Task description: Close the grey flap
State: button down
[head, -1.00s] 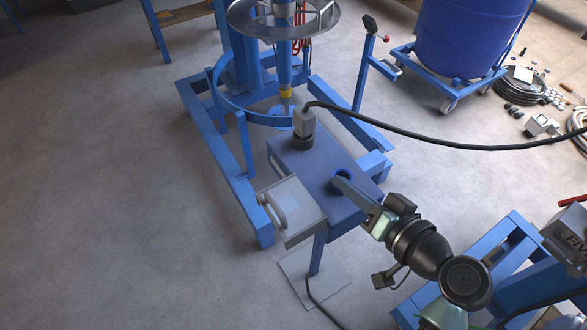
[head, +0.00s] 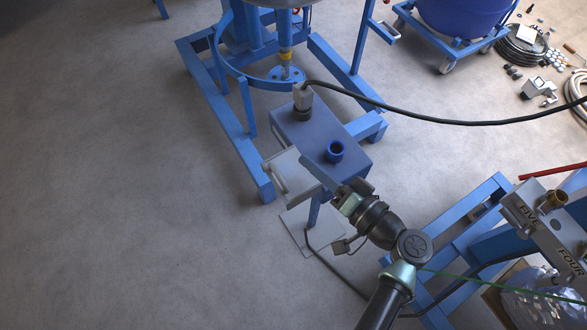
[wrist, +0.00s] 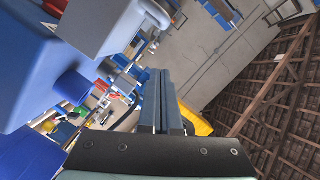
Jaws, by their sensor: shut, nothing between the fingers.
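The grey flap (head: 291,174) is a light plate with a grey bar handle (head: 278,178), on the left side of a blue box (head: 312,128). I cannot tell its exact angle. My gripper (head: 305,161) is shut and empty. In the head view its fingers overlap the right edge of the flap; whether they touch it is unclear. In the wrist view the flap (wrist: 105,25) and its rounded handle show at the upper left, next to the blue box (wrist: 35,70), apart from the fingers (wrist: 160,105) in the picture.
A blue socket (head: 335,151) stands on the box top, near my gripper. A grey plug (head: 303,97) with a black cable (head: 430,121) rises behind it. A blue frame (head: 225,110) stands behind the box. Open floor (head: 110,190) lies to the left.

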aim_at(293, 185)
jog(key=a+f, duration=0.1)
jog(key=a+p, duration=0.1)
jog(key=a, duration=0.1)
jog(key=shift+s+f, duration=0.1)
jog(key=shift+f, duration=0.3)
jog(key=shift+s+a+f, duration=0.2)
jog(key=shift+a+f, duration=0.1)
jog(key=shift+f, duration=0.05)
jog(key=shift+f, duration=0.15)
